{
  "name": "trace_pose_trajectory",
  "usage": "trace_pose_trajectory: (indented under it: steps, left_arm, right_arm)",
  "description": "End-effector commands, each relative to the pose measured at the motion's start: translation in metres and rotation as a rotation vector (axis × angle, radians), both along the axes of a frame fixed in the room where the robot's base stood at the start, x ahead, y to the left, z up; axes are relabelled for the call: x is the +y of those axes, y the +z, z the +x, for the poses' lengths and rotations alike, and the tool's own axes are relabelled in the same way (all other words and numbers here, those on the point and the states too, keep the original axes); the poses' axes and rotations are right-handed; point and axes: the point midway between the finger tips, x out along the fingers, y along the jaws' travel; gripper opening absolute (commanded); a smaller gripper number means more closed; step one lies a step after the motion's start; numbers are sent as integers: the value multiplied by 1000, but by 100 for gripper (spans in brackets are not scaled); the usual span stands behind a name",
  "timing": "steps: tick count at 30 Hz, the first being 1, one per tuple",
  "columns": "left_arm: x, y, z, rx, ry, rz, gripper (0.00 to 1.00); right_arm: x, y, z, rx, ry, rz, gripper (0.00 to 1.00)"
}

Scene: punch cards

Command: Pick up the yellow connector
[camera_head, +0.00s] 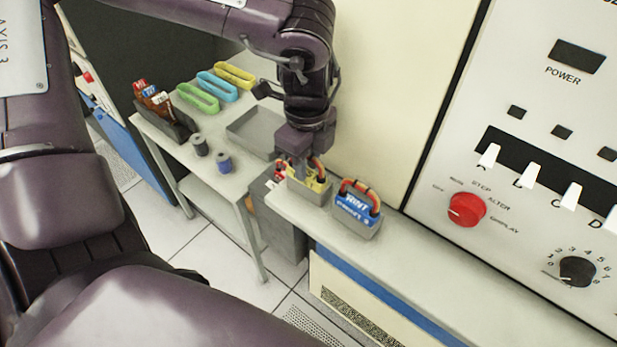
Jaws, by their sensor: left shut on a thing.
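The yellow connector (319,183) has red and orange looped cables and shows at the left end of the pale ledge. Its lower part is in or just over a small grey holder (312,194); I cannot tell whether it is lifted clear. My left gripper (299,171) comes down from above and is shut on the yellow connector, covering part of it. A blue connector (356,206) with similar cables and white lettering sits just to the right, apart from the gripper. My right gripper is not in view.
The pale ledge (440,258) is bare right of the blue connector. A control panel (535,215) with a red knob (466,209) rises behind it. At left, a side table (183,157) holds a grey tray (258,128), coloured loops, spools and a dark card rack (178,131).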

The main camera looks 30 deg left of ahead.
Motion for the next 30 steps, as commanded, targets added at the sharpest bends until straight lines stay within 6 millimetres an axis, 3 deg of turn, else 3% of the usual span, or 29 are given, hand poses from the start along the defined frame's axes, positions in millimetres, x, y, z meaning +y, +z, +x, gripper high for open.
trace_pose_trajectory:
  steps: [11,17,27,30]
  left_arm:
    - [0,1,0,-3,0,0,0]
    - [0,6,-3,-6,-1,0,0]
    - [0,72,-2,-11,2,2,0]
    - [2,68,-25,-5,-2,-2,0]
  right_arm:
    - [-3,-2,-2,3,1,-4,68]
    - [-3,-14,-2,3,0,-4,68]
    - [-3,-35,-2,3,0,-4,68]
    - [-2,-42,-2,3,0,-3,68]
